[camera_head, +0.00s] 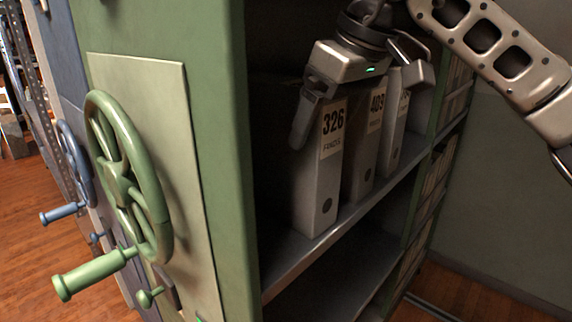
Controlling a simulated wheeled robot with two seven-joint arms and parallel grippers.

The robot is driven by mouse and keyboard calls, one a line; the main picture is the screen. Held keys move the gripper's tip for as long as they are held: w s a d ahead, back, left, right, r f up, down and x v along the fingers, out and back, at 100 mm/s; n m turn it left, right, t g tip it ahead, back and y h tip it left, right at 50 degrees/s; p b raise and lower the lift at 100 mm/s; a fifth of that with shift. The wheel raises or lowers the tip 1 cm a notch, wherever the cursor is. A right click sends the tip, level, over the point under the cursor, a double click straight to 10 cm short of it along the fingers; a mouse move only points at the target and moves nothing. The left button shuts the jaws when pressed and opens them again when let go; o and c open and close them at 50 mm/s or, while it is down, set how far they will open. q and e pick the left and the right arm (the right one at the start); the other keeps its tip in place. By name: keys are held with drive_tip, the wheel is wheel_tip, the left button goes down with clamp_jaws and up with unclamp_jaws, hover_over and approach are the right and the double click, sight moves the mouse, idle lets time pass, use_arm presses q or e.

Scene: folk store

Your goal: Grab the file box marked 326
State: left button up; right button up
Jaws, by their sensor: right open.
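The file box marked 326 (319,188) stands upright on a shelf of the green cabinet, the leftmost of a short row. Its label faces out. My right gripper (345,115) is at the upper part of this box, coming from above right. One finger hangs down along the box's left side; the other finger is up at the right. The jaws are open, and I cannot tell if they touch the box. The gripper body hides the top of the box. My left gripper is not in view.
A box marked 409 (365,150) stands close to the right of 326, with another box (396,130) beyond it. The green cabinet side (225,160) with a handwheel (120,180) stands at left. The shelf (330,240) is bare left of 326. More shelves of files are at right.

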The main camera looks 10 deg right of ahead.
drive_tip(key=shift+f, duration=0.1)
drive_tip(key=c, duration=1.7)
drive_tip(key=shift+w, duration=0.1)
clamp_jaws()
drive_tip(key=shift+r, duration=0.3)
